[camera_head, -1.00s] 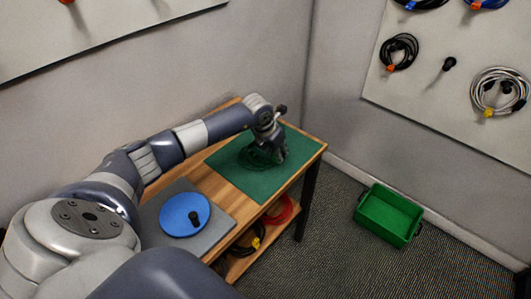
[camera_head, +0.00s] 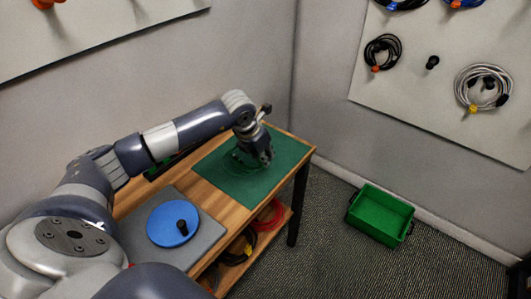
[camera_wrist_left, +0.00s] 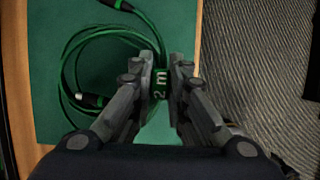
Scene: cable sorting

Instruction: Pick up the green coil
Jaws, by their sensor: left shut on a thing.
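The green coil (camera_wrist_left: 66,62) lies on the green mat (camera_wrist_left: 48,125) in the left wrist view, with dark connectors and a tag marked "2 m" (camera_wrist_left: 159,84). My left gripper (camera_wrist_left: 162,78) is shut on the coil at its tag. In the head view my left gripper (camera_head: 262,160) is low over the green mat (camera_head: 288,160) on the wooden bench, and the coil (camera_head: 238,158) is partly hidden behind it. My right gripper is in neither view.
A blue disc (camera_head: 165,224) with a black knob sits on a grey plate. A red coil (camera_head: 268,215) and a black coil (camera_head: 238,248) lie on the lower shelf. A green crate (camera_head: 358,219) stands on the floor. Coils hang on the right wall board (camera_head: 420,100).

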